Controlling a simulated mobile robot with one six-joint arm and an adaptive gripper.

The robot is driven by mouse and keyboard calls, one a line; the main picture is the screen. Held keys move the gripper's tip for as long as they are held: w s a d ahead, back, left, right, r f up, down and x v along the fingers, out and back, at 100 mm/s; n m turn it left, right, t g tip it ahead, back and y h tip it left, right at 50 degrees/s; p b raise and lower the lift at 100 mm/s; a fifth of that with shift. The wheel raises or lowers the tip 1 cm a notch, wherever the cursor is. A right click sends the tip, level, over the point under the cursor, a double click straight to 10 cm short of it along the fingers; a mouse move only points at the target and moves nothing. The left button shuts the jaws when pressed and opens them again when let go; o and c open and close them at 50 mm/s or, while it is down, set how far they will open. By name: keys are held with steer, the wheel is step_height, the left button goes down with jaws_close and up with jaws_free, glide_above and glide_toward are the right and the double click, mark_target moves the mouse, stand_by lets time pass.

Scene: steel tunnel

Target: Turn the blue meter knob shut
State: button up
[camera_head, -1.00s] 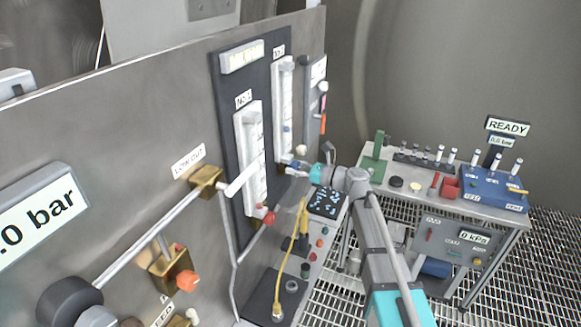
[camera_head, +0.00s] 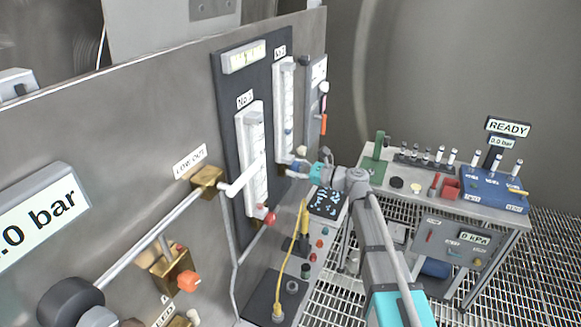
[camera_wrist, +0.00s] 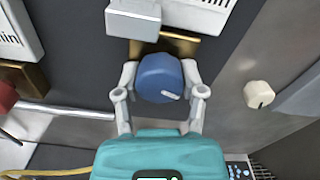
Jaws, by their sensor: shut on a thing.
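The blue meter knob (camera_wrist: 158,80) sits below the foot of a flow meter, with a brass block (camera_wrist: 182,44) behind it. A short white mark shows near the lower right of its face. My gripper (camera_wrist: 160,84) has one finger on each side of the knob and is shut on it. In the head view my gripper (camera_head: 299,167) is at the foot of the farther flow meter (camera_head: 285,105). The knob is too small and covered there to make out clearly.
The nearer flow meter (camera_head: 252,165) has a red knob (camera_head: 265,214) at its foot. A cream knob (camera_wrist: 258,94) is right of my gripper in the wrist view. A yellow hose (camera_head: 294,250) hangs nearby. A bench (camera_head: 400,205) stands to the right.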

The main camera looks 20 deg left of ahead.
steer(key=n, duration=0.7)
steer(key=shift+d, duration=0.15)
steer(key=n, duration=0.7)
stand_by(0.4)
steer(key=o, duration=1)
steer(key=shift+w+d, duration=0.1)
steer(key=shift+o, duration=0.7)
steer(key=shift+r, duration=0.1)
